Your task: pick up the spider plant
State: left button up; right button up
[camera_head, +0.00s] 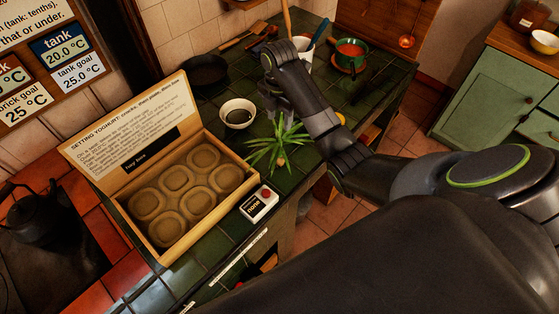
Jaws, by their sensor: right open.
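The spider plant (279,144) stands on the green tiled top, right of the wooden box, with long green striped leaves spread out. A small pale orange part shows below the leaves. My right arm reaches in from the right. My right gripper (277,112) is open just behind and above the plant, near the leaf tips; its fingers are small and dark, and I cannot tell whether they touch the leaves. My left gripper is not in view.
An open wooden box (164,252) with round hollows stands left of the plant. A small white box with a red button (259,203) sits in front. A white bowl of dark liquid (238,114), a black pan (206,72) and a green pot (351,53) stand behind.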

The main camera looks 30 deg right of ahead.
aim_at(280, 146)
notch_tip(280, 146, down, 4)
jog(key=b, duration=0.2)
jog(key=shift+r+b, duration=0.15)
jog(key=shift+b, duration=0.25)
notch_tip(280, 146, down, 3)
jog(key=shift+f+p, duration=0.2)
jog(key=shift+p, duration=0.35)
jog(key=shift+s+f+p, duration=0.15)
jog(key=shift+f+p, duration=0.75)
jog(key=shift+f, duration=1.5)
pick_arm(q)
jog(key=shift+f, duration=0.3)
pick_arm(e)
jog(key=shift+f, duration=0.65)
grip_shut()
